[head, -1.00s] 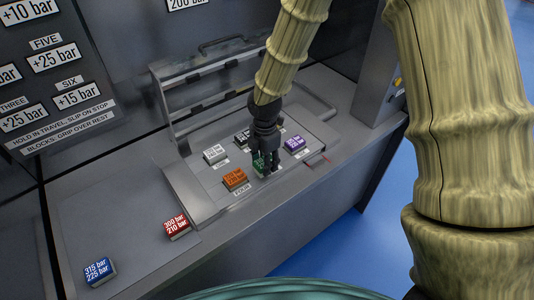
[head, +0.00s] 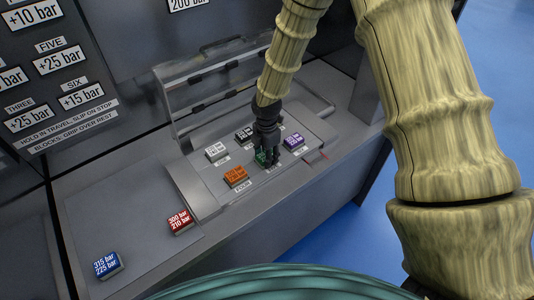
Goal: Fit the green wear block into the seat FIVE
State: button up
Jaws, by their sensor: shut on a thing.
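The green wear block (head: 260,157) is on the sloped grey carrier plate (head: 205,198), in the front row between the orange and purple blocks. My gripper (head: 268,161) points down over it and is shut on it, covering most of its face. The block is at the middle front place, where seat FIVE appears to be; the label there is mostly hidden behind the fingers. I cannot tell whether the block lies fully down in the seat.
An orange block (head: 236,176), a purple block (head: 293,140) and a white block (head: 216,152) sit close around the gripper. A dark block (head: 244,133) is behind. A red block (head: 179,221) and a blue block (head: 107,263) lie on the bench at left. A raised clear-looking lid (head: 210,75) stands behind.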

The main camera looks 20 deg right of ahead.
jog(key=shift+f, duration=0.1)
jog(key=o, duration=1.1)
jog(key=shift+o, duration=0.2)
notch_tip(320, 180, up, 12)
jog(key=b, duration=0.3)
